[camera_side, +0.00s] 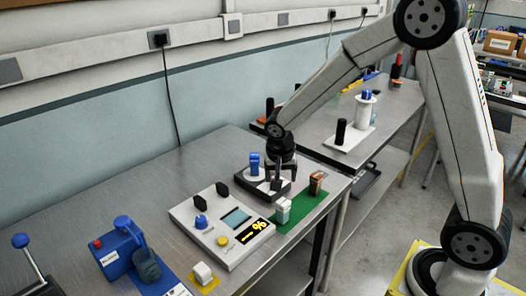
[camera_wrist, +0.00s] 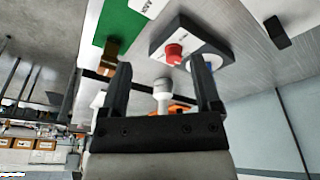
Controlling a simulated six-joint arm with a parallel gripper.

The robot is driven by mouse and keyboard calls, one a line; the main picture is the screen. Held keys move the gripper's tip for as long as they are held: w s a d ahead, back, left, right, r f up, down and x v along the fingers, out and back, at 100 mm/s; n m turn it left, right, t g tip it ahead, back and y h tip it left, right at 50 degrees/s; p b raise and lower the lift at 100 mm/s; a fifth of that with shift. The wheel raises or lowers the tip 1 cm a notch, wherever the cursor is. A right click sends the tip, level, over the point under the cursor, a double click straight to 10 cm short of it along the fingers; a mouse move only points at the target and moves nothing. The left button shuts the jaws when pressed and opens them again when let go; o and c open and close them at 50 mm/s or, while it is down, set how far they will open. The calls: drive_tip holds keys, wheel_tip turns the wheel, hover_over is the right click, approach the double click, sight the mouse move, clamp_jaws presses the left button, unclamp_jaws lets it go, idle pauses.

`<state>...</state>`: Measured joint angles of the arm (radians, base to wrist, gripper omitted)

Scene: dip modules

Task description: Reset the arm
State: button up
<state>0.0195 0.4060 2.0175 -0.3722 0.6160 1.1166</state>
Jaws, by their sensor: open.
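My gripper (camera_side: 281,184) points down, close over a black-rimmed module with a blue knob (camera_side: 254,163) near the bench's right side. In the wrist view my gripper (camera_wrist: 162,70) has its two dark fingers spread, with no object clearly held between them. A red knob (camera_wrist: 173,54) on the module shows just beyond the fingertips. A white cylinder (camera_wrist: 162,92) shows in the gap, seemingly farther back. I cannot tell whether the fingers touch the module.
A green mat (camera_side: 301,213) holds a white block (camera_side: 283,211) and a brown block (camera_side: 316,183). A white control panel (camera_side: 222,224) with a display is at left. A blue lever device (camera_side: 122,248) is farther left. A second table holds a black post (camera_side: 341,132).

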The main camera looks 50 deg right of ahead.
drive_tip(key=s+a+n+y, duration=0.1)
drive_tip(key=s+a+n, duration=0.1)
drive_tip(key=s+n, duration=0.2)
drive_tip(key=s+a+n+t+y, duration=0.1)
drive_tip(key=s+n, duration=0.4)
drive_tip(key=s, duration=0.5)
drive_tip(key=shift+a+r+n, duration=0.2)
drive_tip(key=shift+a+n, duration=0.1)
drive_tip(key=shift+a, duration=0.45)
